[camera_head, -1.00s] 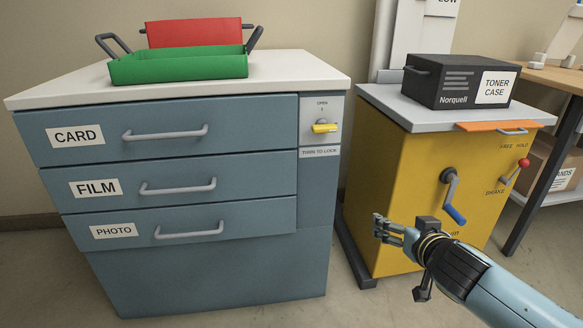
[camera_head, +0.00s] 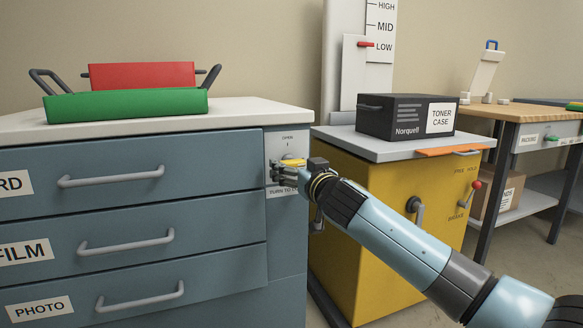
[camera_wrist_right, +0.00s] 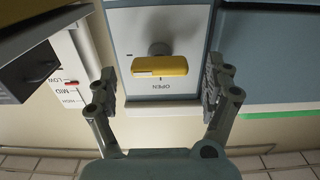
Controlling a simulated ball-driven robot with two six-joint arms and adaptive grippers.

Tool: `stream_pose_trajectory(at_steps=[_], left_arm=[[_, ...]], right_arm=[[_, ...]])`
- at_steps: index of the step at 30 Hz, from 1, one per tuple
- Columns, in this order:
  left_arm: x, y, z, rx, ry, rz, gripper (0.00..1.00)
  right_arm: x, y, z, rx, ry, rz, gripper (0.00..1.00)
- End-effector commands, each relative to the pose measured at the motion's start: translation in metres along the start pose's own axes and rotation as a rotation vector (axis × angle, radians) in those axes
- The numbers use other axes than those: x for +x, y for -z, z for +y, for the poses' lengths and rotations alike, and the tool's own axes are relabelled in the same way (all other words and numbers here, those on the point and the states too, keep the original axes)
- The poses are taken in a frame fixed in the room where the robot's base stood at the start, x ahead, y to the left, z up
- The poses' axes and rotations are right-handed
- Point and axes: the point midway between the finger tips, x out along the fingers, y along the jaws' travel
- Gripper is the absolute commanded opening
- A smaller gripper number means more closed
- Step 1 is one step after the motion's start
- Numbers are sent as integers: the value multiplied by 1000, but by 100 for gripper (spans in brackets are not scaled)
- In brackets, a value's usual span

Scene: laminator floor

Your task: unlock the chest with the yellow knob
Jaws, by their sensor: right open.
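The chest (camera_head: 128,201) is blue-grey with a white top and drawers labelled FILM and PHOTO; the top label is cut off by the picture edge. Its yellow knob (camera_head: 293,162) sits on a light grey lock plate (camera_head: 288,142) at the chest's right. In the right wrist view the yellow knob (camera_wrist_right: 159,66) lies crosswise between the spread fingers, with a gap on each side, near the word OPEN. My right gripper (camera_head: 280,174) is open at the plate and covers part of the knob in the head view. My left gripper is not in view.
A green tray (camera_head: 125,105) and a red one (camera_head: 142,75) stand on the chest. To its right is a yellow cabinet (camera_head: 375,240) with a crank, a lever and a black toner case (camera_head: 405,117) on top. A wooden bench (camera_head: 535,112) stands further right.

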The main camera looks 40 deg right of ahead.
Motion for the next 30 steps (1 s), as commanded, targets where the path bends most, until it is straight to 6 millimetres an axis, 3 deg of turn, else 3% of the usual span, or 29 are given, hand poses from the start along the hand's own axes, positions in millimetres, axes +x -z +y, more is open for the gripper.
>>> stream_pose_trajectory(at_steps=[6,16,27,30], left_arm=[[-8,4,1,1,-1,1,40],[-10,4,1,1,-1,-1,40],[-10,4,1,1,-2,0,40],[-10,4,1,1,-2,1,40]], right_arm=[[26,-1,0,1,0,0,85],[30,0,0,0,0,-1,85],[30,-1,0,0,0,-1,38],[30,-1,0,0,0,-1,29]])
